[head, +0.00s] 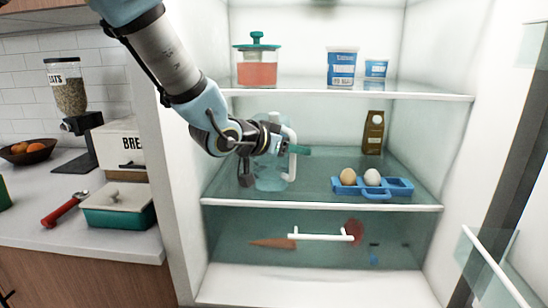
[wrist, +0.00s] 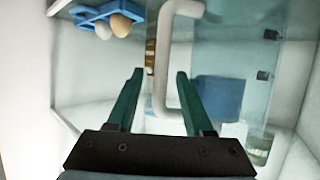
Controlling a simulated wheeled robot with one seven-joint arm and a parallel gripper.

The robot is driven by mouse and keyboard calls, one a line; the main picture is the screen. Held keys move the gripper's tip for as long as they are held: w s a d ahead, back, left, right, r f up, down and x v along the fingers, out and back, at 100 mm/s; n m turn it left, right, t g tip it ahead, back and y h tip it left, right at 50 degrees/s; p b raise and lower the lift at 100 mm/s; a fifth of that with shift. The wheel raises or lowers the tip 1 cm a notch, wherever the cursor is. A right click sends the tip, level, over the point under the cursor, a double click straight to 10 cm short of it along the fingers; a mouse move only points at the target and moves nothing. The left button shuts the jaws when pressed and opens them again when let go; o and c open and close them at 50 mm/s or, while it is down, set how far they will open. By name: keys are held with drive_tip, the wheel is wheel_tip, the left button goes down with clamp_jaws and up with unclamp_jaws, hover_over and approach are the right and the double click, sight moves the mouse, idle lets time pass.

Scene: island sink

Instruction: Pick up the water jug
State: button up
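The water jug (head: 270,182) is clear and bluish with a white handle, and it stands on the middle fridge shelf. My arm hides part of it in the head view. My gripper (head: 298,150) is at its handle, with a green finger showing there. In the wrist view, my gripper (wrist: 160,73) is open. Its two green fingers are apart, with the jug's white handle (wrist: 160,50) showing between them. Gaps show on both sides of the handle. I cannot tell whether the handle is fully within finger depth.
A blue egg tray (head: 390,187) with two eggs sits right of the jug, near a brown carton (head: 373,133). The upper shelf (head: 350,94) holds a jar (head: 257,68) and blue tubs (head: 341,68). A white fridge wall stands left; the open door (head: 515,190) is right.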

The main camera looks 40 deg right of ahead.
clamp_jaws()
drive_tip(key=shift+r, duration=0.1)
idle(1.1)
